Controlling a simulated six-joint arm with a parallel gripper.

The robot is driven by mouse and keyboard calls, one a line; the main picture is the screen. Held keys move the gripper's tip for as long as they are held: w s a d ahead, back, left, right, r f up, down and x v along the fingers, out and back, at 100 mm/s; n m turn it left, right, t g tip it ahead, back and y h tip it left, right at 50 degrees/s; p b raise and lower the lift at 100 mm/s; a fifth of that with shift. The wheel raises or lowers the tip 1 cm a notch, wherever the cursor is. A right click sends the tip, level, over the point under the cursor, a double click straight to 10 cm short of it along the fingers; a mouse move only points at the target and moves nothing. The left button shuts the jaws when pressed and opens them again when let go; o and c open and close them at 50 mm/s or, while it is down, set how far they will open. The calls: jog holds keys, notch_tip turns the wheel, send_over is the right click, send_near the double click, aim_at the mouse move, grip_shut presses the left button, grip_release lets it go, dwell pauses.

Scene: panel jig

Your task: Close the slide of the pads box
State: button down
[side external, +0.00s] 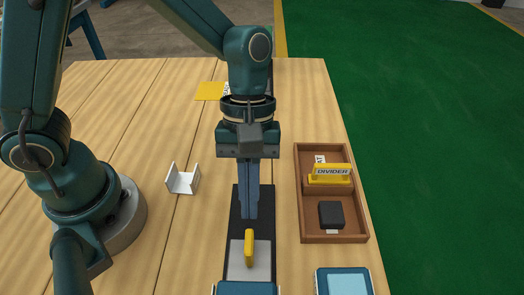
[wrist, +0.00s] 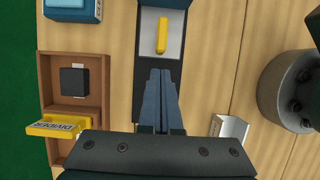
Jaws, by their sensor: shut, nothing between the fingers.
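A light grey slide plate (side external: 262,262) with an upright yellow handle (side external: 249,247) lies on a long dark base (side external: 237,215). A blue part (side external: 247,288) adjoins the plate at the front edge of the side view. In the wrist view the plate (wrist: 148,48) and yellow handle (wrist: 161,35) show ahead of my fingertips. I cannot read any label naming the pads box. My gripper (side external: 252,215) is shut and empty, pointing down over the dark base, behind the handle and apart from it in the picture. The wrist view also shows my gripper (wrist: 161,73) with its fingers together.
A brown tray (side external: 304,215) stands to the right with a yellow divider (side external: 330,172) and a black block (side external: 331,214). A blue-topped box (side external: 342,281) is in front of it. A white bracket (side external: 183,180) stands left. A yellow card (side external: 209,91) lies farther back.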

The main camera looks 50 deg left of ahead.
jog(key=shift+w+a, duration=0.8)
jog(key=shift+w, duration=0.05)
jog(key=w+a+r+t, duration=0.15)
jog(key=a+r, duration=0.25)
jog(key=r, duration=0.9)
jog(key=s+a+f+m+t+y, duration=0.2)
jog(key=s+a+m+t+y, duration=0.1)
jog(key=s+a+m+t, duration=0.2)
jog(key=a+m+t, duration=0.2)
jog(key=a+m, duration=0.1)
jog(key=m, duration=0.1)
jog(key=shift+s+a, duration=0.25)
jog(key=shift+s, duration=0.15)
